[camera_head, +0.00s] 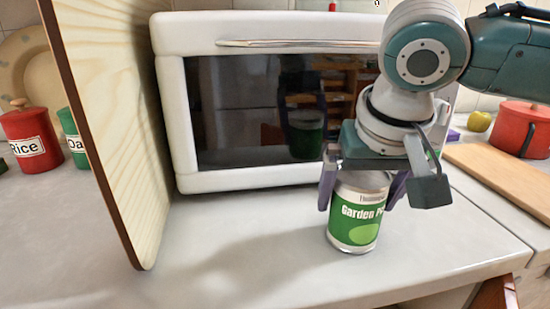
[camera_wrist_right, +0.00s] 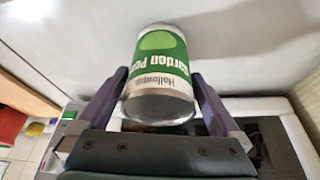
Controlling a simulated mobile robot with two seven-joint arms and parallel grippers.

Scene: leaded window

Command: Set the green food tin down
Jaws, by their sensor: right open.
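The green food tin (camera_head: 355,215), labelled as garden peas, stands upright on the pale worktop (camera_head: 230,245) in front of the microwave. It also shows in the right wrist view (camera_wrist_right: 163,65), where the label is upside down. My right gripper (camera_head: 361,200) is above the tin with its fingers on either side of the tin's top. It is open, and in the right wrist view (camera_wrist_right: 160,88) gaps show between the fingers and the tin. My left gripper is not in view.
The white microwave (camera_head: 175,100) stands close behind the tin. An open wooden door (camera_head: 115,110) hangs at the left. Red and green canisters (camera_head: 30,137) are beyond it. A wooden board (camera_head: 505,175) and a red pot (camera_head: 522,128) are at the right. The worktop left of the tin is clear.

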